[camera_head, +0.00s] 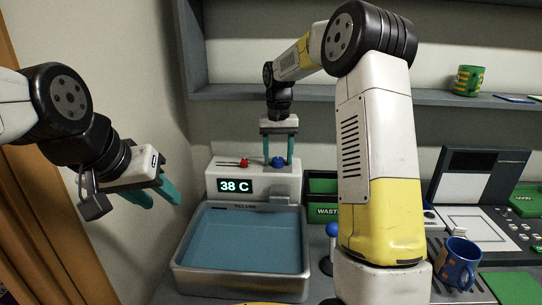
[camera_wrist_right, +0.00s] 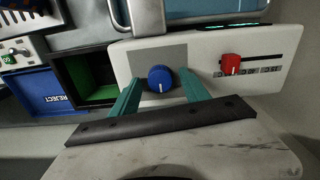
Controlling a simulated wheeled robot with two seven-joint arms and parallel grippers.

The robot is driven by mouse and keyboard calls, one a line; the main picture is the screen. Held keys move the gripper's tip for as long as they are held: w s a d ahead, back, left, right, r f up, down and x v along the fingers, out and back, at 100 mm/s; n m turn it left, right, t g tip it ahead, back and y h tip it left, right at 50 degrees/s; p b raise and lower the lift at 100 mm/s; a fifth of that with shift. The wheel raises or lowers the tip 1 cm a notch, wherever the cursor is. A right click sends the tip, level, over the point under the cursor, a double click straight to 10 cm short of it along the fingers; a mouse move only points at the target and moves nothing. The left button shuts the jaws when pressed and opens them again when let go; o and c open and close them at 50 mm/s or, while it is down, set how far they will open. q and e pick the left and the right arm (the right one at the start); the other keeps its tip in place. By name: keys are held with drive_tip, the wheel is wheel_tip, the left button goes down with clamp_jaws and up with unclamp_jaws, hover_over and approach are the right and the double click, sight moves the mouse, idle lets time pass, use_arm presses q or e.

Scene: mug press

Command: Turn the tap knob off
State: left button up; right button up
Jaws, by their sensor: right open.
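The blue tap knob (camera_head: 277,162) sits on top of the white tap unit (camera_head: 225,172), which has a display reading 38 C. In the right wrist view the knob (camera_wrist_right: 160,78) shows a pale pointer line. My right gripper (camera_head: 277,160) is above the unit, pointing down, its teal fingers open on either side of the knob. In the right wrist view the fingers (camera_wrist_right: 160,92) stand apart from the knob, with gaps at both sides. My left gripper (camera_head: 160,196) hangs at the left, empty, its teal fingers apart.
A red slider (camera_head: 244,163) is on the unit left of the knob. A basin of water (camera_head: 185,262) stands in front. A green waste bin (camera_head: 322,211) is to the right. A blue mug (camera_head: 458,262) stands at right, and a striped mug (camera_head: 468,80) on the shelf.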

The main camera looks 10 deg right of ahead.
drive_tip(key=shift+c, duration=0.2)
clamp_jaws()
drive_tip(key=shift+n, duration=0.4)
drive_tip(key=n, duration=0.4)
drive_tip(key=shift+n, duration=2.5)
drive_tip(key=shift+o, duration=0.2)
unclamp_jaws()
